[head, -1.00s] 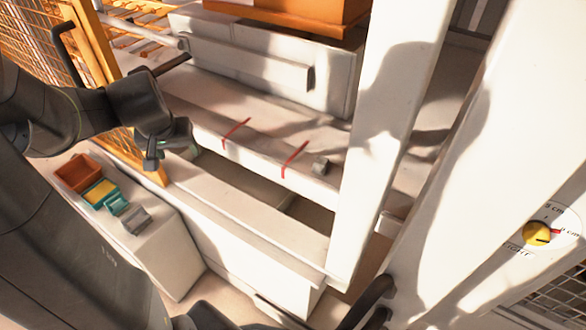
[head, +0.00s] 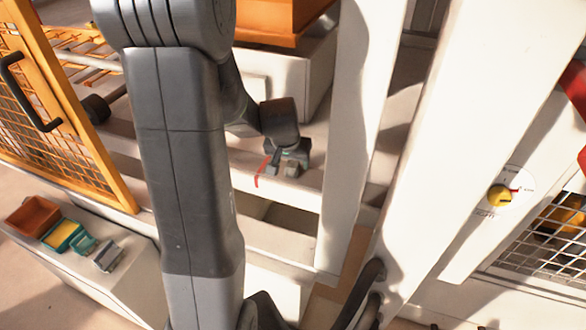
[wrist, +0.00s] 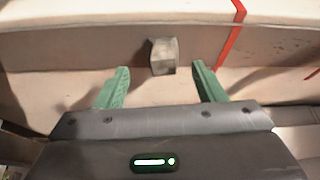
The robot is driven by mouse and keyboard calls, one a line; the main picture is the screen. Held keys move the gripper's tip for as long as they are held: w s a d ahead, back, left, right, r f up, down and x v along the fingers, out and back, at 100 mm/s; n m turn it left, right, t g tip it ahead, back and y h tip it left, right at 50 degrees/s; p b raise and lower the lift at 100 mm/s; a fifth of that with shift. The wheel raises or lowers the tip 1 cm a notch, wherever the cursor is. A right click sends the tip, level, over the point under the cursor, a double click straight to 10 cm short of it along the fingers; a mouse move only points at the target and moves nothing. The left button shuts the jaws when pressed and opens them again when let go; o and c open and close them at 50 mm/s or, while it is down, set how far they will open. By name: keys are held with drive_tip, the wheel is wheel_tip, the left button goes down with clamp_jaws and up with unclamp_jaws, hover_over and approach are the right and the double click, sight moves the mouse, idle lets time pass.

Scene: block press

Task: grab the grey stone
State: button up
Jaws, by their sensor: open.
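The grey stone (wrist: 163,56) is a small, rough block in the upper middle of the wrist view, on the pale ledge. It also shows small in the head view (head: 292,170), close under my gripper. My gripper (wrist: 160,74) is open, with its green fingers apart. In the wrist picture the stone appears just beyond the fingertips, between their lines, and nothing is held. In the head view my gripper (head: 285,160) hangs over the ledge, partly covering what is near the stone.
A red line (wrist: 232,35) crosses the ledge to the right of the stone. A white post (head: 350,120) stands right of the ledge. An orange mesh gate (head: 65,110) is at left. Several small bins, one of them orange (head: 33,215), stand on a white cabinet at lower left.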

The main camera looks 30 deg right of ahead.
sight(292, 166)
drive_tip(key=shift+w+x, duration=0.1)
drive_tip(key=shift+x, duration=1.1)
drive_tip(key=shift+w+x, duration=0.15)
drive_tip(key=shift+x, duration=1.05)
drive_tip(key=shift+r, duration=0.1)
